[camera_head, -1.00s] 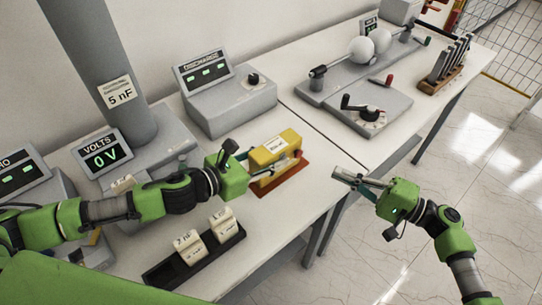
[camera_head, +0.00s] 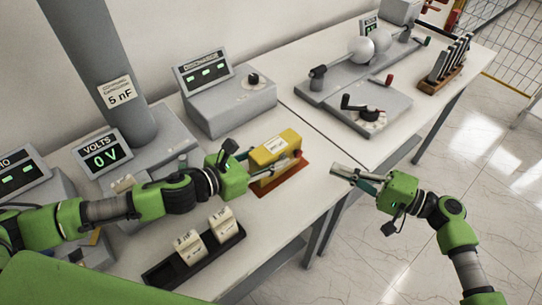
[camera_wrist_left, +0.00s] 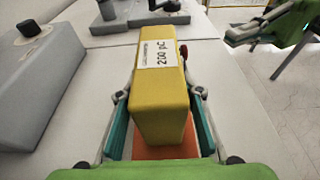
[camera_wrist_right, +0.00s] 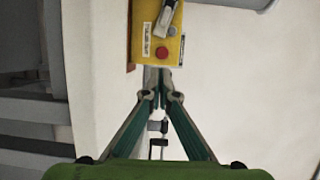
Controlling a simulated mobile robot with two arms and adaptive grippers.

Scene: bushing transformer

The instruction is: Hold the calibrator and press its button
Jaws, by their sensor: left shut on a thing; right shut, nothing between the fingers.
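The calibrator is a yellow box (camera_head: 268,153) with a white label, above a red-orange mat (camera_head: 292,174) on the table. In the left wrist view the yellow box (camera_wrist_left: 160,88) reads "200 pC". My left gripper (camera_head: 262,165) is shut on its sides. In the right wrist view a round red button (camera_wrist_right: 162,53) shows on the box's end face. My right gripper (camera_head: 336,172) is shut and empty, off the table's front edge, to the right of the box. Its fingertips (camera_wrist_right: 158,96) point toward the button with a gap.
A grey discharge box (camera_head: 228,103) stands behind the calibrator. A black tray (camera_head: 165,272) with white blocks lies in front of my left arm. A grey apparatus with two spheres (camera_head: 370,45) stands at the back right. The floor beside the table is clear.

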